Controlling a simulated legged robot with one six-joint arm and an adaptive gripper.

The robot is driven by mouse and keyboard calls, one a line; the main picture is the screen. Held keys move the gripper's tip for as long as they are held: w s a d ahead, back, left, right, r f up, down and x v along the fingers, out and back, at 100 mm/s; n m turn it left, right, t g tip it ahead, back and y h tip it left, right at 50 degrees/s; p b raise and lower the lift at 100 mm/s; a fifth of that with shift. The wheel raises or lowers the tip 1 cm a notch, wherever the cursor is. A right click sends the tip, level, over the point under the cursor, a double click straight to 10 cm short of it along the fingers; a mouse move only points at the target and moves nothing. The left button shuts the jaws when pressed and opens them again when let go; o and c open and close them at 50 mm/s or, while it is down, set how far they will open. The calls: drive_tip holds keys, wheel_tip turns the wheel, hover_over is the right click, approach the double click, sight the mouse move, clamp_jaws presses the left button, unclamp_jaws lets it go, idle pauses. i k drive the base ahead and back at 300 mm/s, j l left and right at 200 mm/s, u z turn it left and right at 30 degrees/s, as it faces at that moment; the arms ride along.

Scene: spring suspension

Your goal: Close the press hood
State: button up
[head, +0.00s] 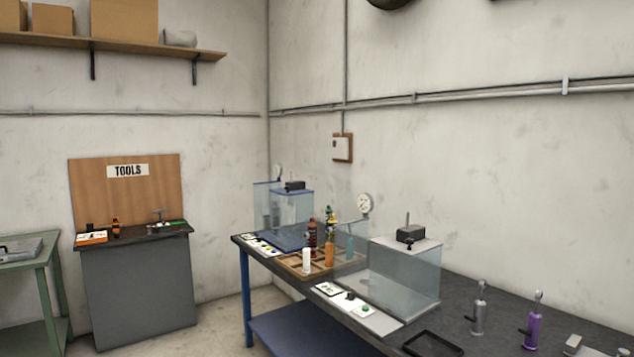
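Two presses with clear hoods stand on the dark workbench. The nearer press has a clear hood (405,280) with a grey top. A black block (411,234) with an upright rod sits on that top. A pale control strip (350,304) with black and green buttons runs along its front left. The farther press has a clear hood (292,211) with blue edges, and a control panel (263,245) lies in front of it. My gripper is not in view.
A wooden tray (297,265) with bottles stands between the presses. A black tray (432,344), a grey shock absorber (479,308) and a purple one (533,320) are on the bench (465,288) at right. A tool cabinet (140,290) and green table (38,262) stand left.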

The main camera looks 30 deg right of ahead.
sight(295, 188)
drive_tip(key=i+l+z, duration=0.15)
drive_tip(key=i+z, duration=0.15)
drive_tip(key=i, duration=0.45)
drive_tip(key=i+z, duration=0.3)
drive_tip(key=i, duration=0.45)
drive_tip(key=i+j+z, duration=0.1)
drive_tip(key=i, duration=0.4)
drive_tip(key=j, duration=0.15)
